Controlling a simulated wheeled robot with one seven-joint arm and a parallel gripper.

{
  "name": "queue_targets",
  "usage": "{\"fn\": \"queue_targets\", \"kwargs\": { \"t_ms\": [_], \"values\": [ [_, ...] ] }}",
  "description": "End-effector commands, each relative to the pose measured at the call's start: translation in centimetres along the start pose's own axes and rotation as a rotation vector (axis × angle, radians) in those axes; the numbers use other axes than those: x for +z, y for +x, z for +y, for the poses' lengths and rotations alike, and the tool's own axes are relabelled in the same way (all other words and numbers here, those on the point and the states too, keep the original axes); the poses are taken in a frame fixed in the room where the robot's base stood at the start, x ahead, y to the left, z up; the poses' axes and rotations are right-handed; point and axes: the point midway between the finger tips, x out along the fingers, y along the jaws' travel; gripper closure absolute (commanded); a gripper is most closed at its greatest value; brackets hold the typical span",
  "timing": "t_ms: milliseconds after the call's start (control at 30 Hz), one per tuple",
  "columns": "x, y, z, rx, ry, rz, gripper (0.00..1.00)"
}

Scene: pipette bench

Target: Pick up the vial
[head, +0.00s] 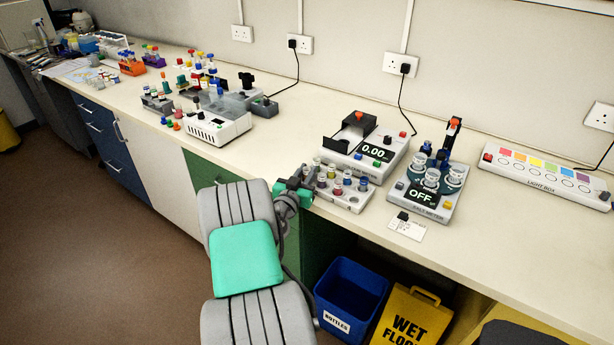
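Several small vials with coloured caps stand upright in a pale rack (352,205) near the front edge of the bench. Among them are a red-capped vial (338,188) and a blue-capped vial (363,184); I cannot tell which one the task means. My gripper (304,186) is at the rack's left end, close to the nearest vials. My arm and the gripper's own body hide its fingers, so I cannot tell whether it touches or holds a vial.
A meter reading 0.00 (396,160) stands behind the rack. A white machine (217,128) stands to the left. A blue bin (350,290) is below the bench.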

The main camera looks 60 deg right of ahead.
Motion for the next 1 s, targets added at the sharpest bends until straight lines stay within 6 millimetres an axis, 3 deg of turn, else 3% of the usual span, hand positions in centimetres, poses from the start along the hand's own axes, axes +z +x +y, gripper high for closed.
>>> {"fn": "queue_targets", "kwargs": {
  "t_ms": [133, 667, 867, 1000],
  "values": [
    [0.0, 0.0, 0.0, 0.0, 0.0, 0.0, 1.0],
    [-0.5, 0.0, 0.0, 0.001, 0.001, 0.001, 1.0],
    [-3.7, -0.2, -0.1, 0.0, 0.004, 0.004, 1.0],
    [-7.2, -3.3, -0.8, -0.005, 0.006, 0.006, 1.0]
  ]
}}
